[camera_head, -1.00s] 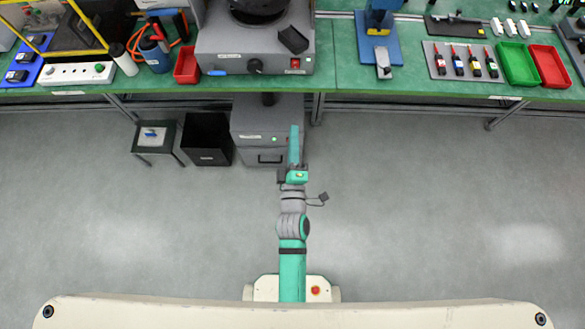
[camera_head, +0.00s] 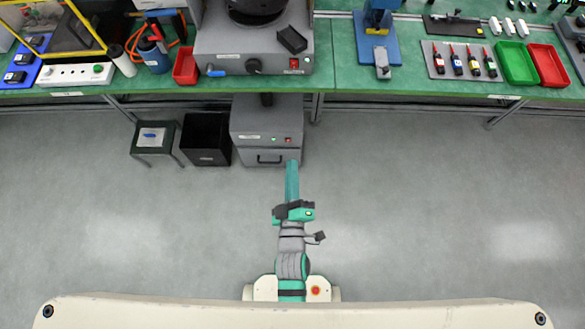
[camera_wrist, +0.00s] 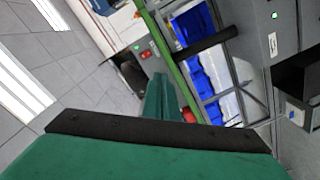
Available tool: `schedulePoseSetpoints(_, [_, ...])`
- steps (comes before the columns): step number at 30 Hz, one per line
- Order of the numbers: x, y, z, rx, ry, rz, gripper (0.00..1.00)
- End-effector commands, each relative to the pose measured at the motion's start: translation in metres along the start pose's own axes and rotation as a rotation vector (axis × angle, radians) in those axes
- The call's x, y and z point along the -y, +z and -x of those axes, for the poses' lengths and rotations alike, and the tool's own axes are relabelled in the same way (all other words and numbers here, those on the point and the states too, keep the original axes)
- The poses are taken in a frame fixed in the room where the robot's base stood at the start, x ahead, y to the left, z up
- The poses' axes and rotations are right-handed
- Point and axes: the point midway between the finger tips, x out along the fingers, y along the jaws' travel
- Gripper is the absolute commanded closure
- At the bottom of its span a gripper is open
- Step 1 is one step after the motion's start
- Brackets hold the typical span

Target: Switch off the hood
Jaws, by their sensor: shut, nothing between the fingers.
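I cannot tell for certain which unit is the hood. A grey floor unit (camera_head: 250,148) under the bench has a lit green lamp (camera_head: 273,139), a small red switch (camera_head: 288,140) and a pipe rising from its top. A grey bench unit (camera_head: 222,45) above it carries a black round opening, a dark knob and a red switch (camera_head: 294,64). My gripper (camera_head: 292,164) is shut and empty, in front of the floor unit's right part in the picture; contact cannot be judged. In the wrist view its green fingers (camera_wrist: 162,90) point forward, and a lit green lamp (camera_wrist: 274,15) shows upper right.
A black bin (camera_head: 206,138) and a small stool (camera_head: 156,138) stand left of the floor unit. The green bench (camera_head: 345,75) runs above, with red and green trays at the right. Bench legs stand under it. The floor on the right is clear.

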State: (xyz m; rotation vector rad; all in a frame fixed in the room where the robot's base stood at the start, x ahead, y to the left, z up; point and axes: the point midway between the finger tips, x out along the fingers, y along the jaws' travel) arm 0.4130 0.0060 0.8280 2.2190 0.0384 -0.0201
Motion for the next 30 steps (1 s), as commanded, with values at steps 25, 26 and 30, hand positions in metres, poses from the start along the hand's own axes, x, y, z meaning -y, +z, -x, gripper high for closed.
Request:
schedulePoseSetpoints(25, [-0.023,-0.014,-0.118,-0.03,0.114,0.476,1.0])
schedulePoseSetpoints(26, [-0.024,-0.015,-0.124,-0.03,0.119,0.503,1.0])
schedulePoseSetpoints(30, [-0.031,-0.02,-0.145,-0.031,0.14,0.596,1.0])
